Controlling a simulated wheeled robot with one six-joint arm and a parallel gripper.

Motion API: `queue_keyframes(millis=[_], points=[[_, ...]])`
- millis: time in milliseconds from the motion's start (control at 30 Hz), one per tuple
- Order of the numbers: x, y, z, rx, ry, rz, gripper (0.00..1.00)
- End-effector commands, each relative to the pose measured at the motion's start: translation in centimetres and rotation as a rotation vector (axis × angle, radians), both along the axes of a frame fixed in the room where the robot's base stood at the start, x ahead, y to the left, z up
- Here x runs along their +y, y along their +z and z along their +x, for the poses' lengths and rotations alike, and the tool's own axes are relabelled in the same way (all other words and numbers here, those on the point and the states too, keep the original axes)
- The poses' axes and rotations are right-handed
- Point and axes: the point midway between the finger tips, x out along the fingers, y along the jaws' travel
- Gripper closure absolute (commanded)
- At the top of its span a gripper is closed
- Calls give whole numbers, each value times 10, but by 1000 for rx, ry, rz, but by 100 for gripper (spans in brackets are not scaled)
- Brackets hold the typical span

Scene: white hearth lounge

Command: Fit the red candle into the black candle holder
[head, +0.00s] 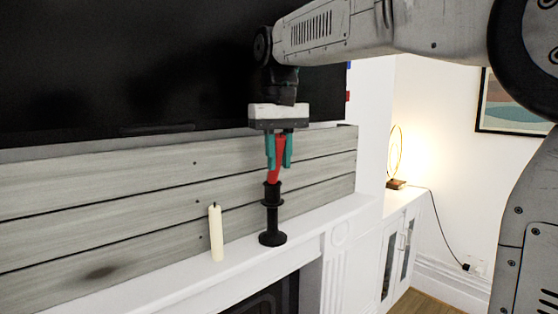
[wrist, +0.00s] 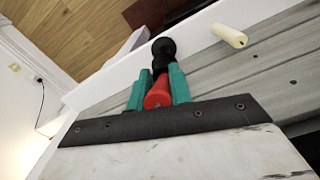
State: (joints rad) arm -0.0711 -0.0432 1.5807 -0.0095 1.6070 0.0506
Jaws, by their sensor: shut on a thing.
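The red candle (head: 276,160) is between the teal fingers of my gripper (head: 279,155), tilted a little, with its lower end at the top of the black candle holder (head: 272,222). The holder stands upright on the white mantel. In the wrist view my gripper (wrist: 160,92) is shut on the red candle (wrist: 158,92), and the black holder (wrist: 163,48) lies just beyond it. The candle's lower end meets or overlaps the holder's cup; I cannot tell how deep it sits.
A cream candle (head: 215,232) stands on the white mantel (head: 310,225) left of the holder, also seen in the wrist view as a cream candle (wrist: 229,35). Grey wood panelling (head: 120,210) and a large black screen (head: 120,60) are close behind. A lit lamp (head: 395,160) stands at the right.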

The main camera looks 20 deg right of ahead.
Motion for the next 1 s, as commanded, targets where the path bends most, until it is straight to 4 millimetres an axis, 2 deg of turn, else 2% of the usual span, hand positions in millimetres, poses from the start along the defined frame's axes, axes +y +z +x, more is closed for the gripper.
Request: queue_keyframes(millis=[100, 400, 433, 500, 833, 1000], points=[[0, -10, -1, -2, 0, 0, 100], [0, -12, 0, -2, 0, 0, 100], [0, -12, 0, -2, 0, 0, 71], [0, -12, 0, -2, 0, 0, 58], [0, -12, 0, -3, 0, 0, 58], [1, 13, 0, -6, 0, 0, 58]])
